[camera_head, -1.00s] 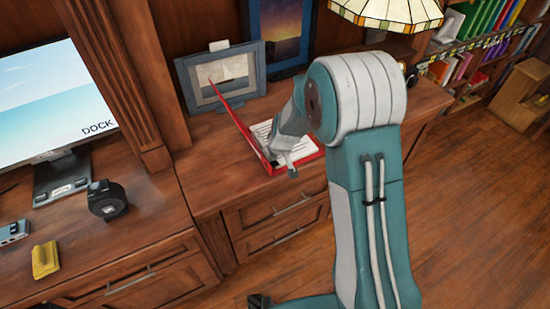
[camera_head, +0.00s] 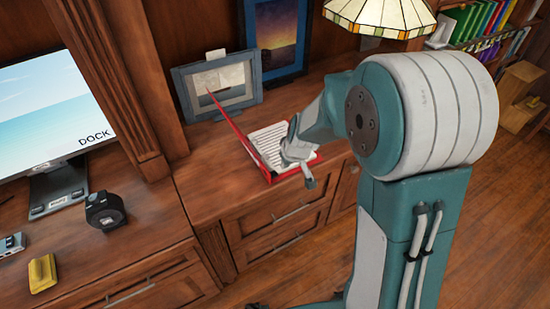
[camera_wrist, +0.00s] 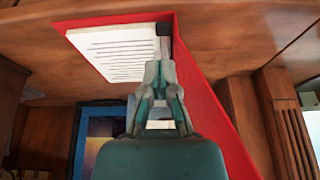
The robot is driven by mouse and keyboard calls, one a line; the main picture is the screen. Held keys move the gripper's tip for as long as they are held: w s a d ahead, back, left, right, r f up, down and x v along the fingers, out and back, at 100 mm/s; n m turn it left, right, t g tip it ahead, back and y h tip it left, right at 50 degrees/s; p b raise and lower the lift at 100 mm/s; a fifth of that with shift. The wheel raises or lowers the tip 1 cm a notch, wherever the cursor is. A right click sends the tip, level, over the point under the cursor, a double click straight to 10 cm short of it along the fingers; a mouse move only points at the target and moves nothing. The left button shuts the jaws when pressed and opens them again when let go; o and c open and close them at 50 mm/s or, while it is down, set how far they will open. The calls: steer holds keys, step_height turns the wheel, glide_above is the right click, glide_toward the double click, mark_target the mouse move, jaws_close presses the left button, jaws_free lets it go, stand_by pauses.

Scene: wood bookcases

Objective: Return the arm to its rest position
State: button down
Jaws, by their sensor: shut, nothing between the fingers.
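My gripper (camera_head: 303,168) is shut and empty at the front edge of an open red book or folder (camera_head: 232,122) on the wooden cabinet. Its red cover stands up on the left, and white lined pages (camera_head: 266,138) lie flat inside. The wrist view shows my closed fingers (camera_wrist: 160,68) in front of the lined pages (camera_wrist: 115,48), with the red cover (camera_wrist: 205,95) to the right. A small grey and dark piece (camera_wrist: 163,42) shows just beyond the fingertips; I cannot tell what it is. My arm hides part of the cabinet's right side.
A framed picture (camera_head: 222,84) and a blue-framed picture (camera_head: 276,40) stand behind the book. A stained-glass lamp (camera_head: 380,14) is at the back. On the left are a monitor (camera_head: 45,100), a black round device (camera_head: 105,210) and a yellow object (camera_head: 42,272). Wooden floor (camera_head: 490,220) is clear at right.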

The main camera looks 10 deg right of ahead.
steer(key=s+d+r+m+t, duration=0.1)
steer(key=s+d+r+m, duration=0.1)
steer(key=s+r, duration=0.8)
steer(key=s+d+r+m+h, duration=0.1)
steer(key=s+d+r+m, duration=0.1)
steer(key=s+r, duration=0.8)
steer(key=s+d, duration=0.1)
steer(key=s, duration=0.3)
steer(key=shift+d+m+t+h, duration=0.2)
steer(key=shift+m+t+h, duration=0.1)
steer(key=shift+t, duration=0.1)
steer(key=shift+w, duration=0.1)
